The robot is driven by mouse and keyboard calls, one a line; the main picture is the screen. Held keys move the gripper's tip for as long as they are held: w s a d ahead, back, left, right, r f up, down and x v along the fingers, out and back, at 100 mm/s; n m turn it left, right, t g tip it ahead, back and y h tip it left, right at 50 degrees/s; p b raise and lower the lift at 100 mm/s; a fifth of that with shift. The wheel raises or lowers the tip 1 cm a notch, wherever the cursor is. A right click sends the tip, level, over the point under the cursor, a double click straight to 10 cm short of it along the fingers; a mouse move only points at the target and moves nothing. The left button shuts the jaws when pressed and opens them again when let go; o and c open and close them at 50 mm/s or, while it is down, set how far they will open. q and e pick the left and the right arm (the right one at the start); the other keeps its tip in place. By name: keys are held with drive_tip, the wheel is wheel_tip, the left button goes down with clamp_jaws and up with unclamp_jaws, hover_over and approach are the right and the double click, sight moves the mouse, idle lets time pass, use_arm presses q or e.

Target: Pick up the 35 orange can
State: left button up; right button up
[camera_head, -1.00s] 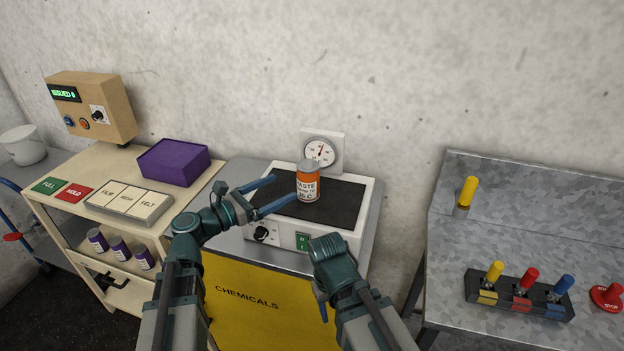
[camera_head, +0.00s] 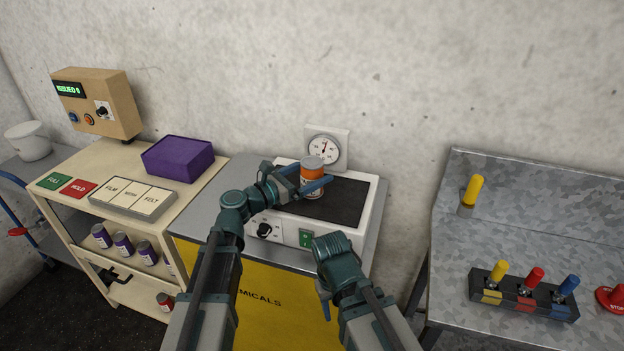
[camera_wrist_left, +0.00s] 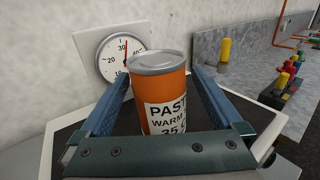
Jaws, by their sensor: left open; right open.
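The orange can (camera_head: 312,170) stands upright on the dark top of the white hot plate (camera_head: 371,200). In the left wrist view the can (camera_wrist_left: 160,88) has a grey lid and a white label reading "PAST", "WARM" and "35". My left gripper (camera_head: 312,184) is open, with one blue finger on each side of the can. In the left wrist view its fingers (camera_wrist_left: 160,100) show a gap beside the can. My right gripper (camera_head: 322,298) hangs low in front of the yellow cabinet; its fingers are mostly hidden behind its wrist.
A round dial gauge (camera_head: 323,150) is on the wall behind the can. A purple box (camera_head: 178,158) and a labelled button panel (camera_head: 132,198) are on the cart at left. A metal bench (camera_head: 545,220) with coloured levers stands at right.

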use_arm(q)
drive_tip(key=x, duration=0.3)
drive_tip(key=shift+w+f, duration=0.1)
drive_tip(key=shift+w, duration=0.05)
clamp_jaws()
idle(0.3)
